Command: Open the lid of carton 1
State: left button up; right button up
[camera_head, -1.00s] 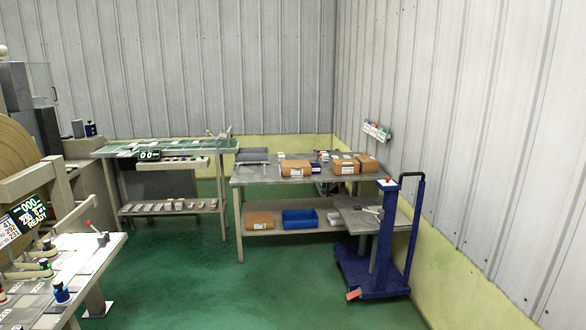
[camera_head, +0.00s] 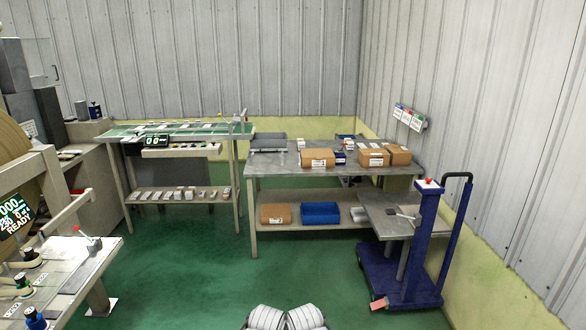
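Several brown cartons stand at a distance on a grey metal table. One carton (camera_head: 318,157) is left of centre on the tabletop, and two more, a carton (camera_head: 373,157) and a carton (camera_head: 398,154), stand side by side to its right. Another brown carton (camera_head: 276,213) lies on the lower shelf. The cartons carry white labels, too small to read, so I cannot tell which is carton 1. Their lids look shut from here. Parts of my own arms show at the bottom centre edge; neither gripper's fingers are visible.
The metal table (camera_head: 262,167) also holds a grey tray (camera_head: 268,143), with a blue bin (camera_head: 321,212) below. A blue lift cart (camera_head: 412,240) stands at its right end. A machine bench (camera_head: 62,262) is at near left. The green floor (camera_head: 210,285) ahead is clear.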

aim_at(319, 153)
jog(key=i, duration=1.85)
jog(key=i+j+z, duration=0.1)
jog(key=i+z, duration=0.2)
jog(key=i, duration=0.2)
jog(key=i+j+z, duration=0.25)
jog(key=i, duration=0.25)
jog(key=i+j+z, duration=0.3)
jog(key=i, duration=0.15)
jog(key=i+j+z, duration=0.25)
jog(key=i, duration=0.2)
